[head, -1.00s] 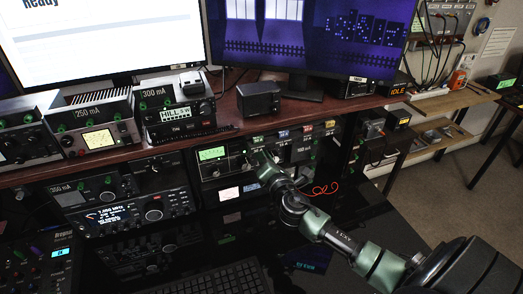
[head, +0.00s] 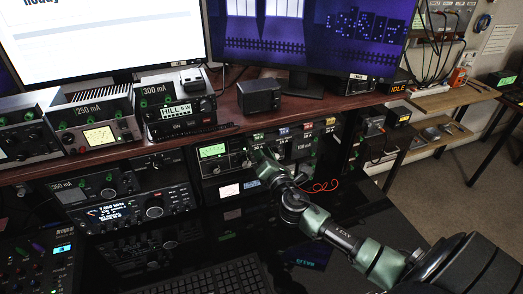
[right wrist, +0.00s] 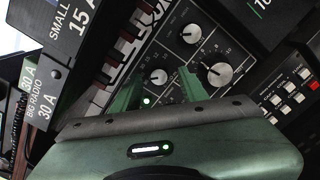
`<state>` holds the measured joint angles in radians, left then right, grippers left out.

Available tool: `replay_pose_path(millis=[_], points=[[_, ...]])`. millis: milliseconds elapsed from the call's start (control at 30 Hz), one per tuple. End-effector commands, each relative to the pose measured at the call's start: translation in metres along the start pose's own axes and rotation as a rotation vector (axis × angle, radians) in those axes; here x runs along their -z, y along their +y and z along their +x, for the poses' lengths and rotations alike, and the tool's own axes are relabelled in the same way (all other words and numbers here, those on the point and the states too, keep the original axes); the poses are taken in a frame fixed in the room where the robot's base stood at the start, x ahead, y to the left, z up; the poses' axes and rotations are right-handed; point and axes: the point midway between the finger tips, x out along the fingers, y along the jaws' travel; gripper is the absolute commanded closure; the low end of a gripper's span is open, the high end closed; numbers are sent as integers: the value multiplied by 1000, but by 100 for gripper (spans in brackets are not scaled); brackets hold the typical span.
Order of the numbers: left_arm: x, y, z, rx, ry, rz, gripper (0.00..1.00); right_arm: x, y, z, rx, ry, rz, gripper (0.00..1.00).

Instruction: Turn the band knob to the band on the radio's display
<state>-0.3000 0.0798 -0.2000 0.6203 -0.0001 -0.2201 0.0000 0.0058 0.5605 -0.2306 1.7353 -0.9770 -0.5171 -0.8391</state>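The radio (head: 118,210) with a lit frequency display reading about 7.050 MHz sits under the shelf at the left; its band text is too small to read. A unit with a green-lit meter (head: 212,151) stands right of it. My right gripper (head: 260,156) is at that unit's front, hiding part of its knobs. In the right wrist view my right gripper (right wrist: 161,80) is open. A small silver-capped knob (right wrist: 158,76) shows between its green fingers; contact cannot be told. A larger pointer knob (right wrist: 215,72) and another knob (right wrist: 190,33) are near. My left gripper is out of view.
Several labelled power boxes (head: 305,131) adjoin the metered unit. A red cable (head: 325,186) hangs right of my gripper. A keyboard (head: 215,278) lies at the front. Two monitors (head: 105,40) stand on the wooden shelf (head: 232,130). The dark desk at right is mostly clear.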

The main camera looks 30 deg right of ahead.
Motion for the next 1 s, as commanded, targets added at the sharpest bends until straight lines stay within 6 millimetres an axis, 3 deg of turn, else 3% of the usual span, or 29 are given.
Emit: replay_pose_path(millis=[167, 600, 1000], points=[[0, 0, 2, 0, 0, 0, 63, 0, 0, -6, -1, 0, 0, 57], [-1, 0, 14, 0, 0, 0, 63, 2, -1, -72, 0, 2, 1, 57], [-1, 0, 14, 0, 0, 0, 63, 0, 0, -78, 0, 0, 0, 57]])
